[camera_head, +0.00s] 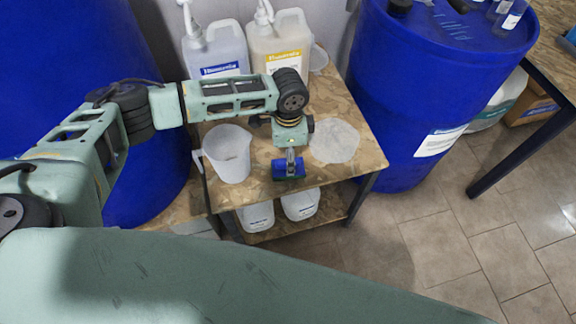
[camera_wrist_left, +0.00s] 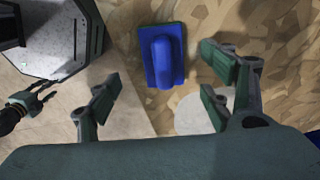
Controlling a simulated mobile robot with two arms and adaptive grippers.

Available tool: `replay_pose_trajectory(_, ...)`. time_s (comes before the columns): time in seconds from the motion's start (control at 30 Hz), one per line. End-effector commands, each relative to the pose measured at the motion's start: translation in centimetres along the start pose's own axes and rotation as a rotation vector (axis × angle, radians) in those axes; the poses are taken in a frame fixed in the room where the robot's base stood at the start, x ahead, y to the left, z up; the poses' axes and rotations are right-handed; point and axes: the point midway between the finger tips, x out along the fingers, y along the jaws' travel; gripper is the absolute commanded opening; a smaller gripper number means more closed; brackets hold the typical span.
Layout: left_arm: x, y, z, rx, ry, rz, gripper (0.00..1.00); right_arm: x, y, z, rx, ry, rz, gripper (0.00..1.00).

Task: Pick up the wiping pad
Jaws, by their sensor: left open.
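The wiping pad (camera_head: 289,175) is blue and lies near the front edge of the wooden table, below my left gripper (camera_head: 290,155). In the left wrist view the pad (camera_wrist_left: 177,62) shows as a flat rectangular base with a raised rounded blue handle. My left gripper (camera_wrist_left: 160,92) is open there, its fingers spread wide. The pad lies ahead of the fingertips, in line with the gap, and no finger visibly touches it. A small dark gripper, seemingly my right one (camera_wrist_left: 38,97), shows at the left edge; its jaw state is unclear.
A clear measuring jug (camera_head: 228,155) stands on the table (camera_head: 365,150) left of the gripper. A round whitish disc (camera_head: 335,141) lies to the right. Two detergent jugs (camera_head: 215,50) (camera_head: 280,45) stand behind. Large blue drums (camera_head: 415,90) flank the table. White containers (camera_head: 300,204) sit on the lower shelf.

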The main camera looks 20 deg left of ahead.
Motion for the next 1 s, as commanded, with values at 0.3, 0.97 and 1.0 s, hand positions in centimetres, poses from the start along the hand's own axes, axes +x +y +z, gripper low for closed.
replay_pose_trajectory(0.3,4.2,-0.5,0.1,0.000,-0.001,0.000,0.73,-0.1,0.0,0.0,0.000,0.000,0.000,0.40)
replay_pose_trajectory(0.97,6.6,-0.4,0.1,0.001,0.001,0.000,0.55,-0.1,-0.5,-0.1,0.000,0.002,-0.006,0.40)
replay_pose_trajectory(1.0,6.6,-0.4,0.1,0.001,0.001,0.000,0.52,-0.1,-0.5,-0.1,0.000,0.002,-0.006,0.40)
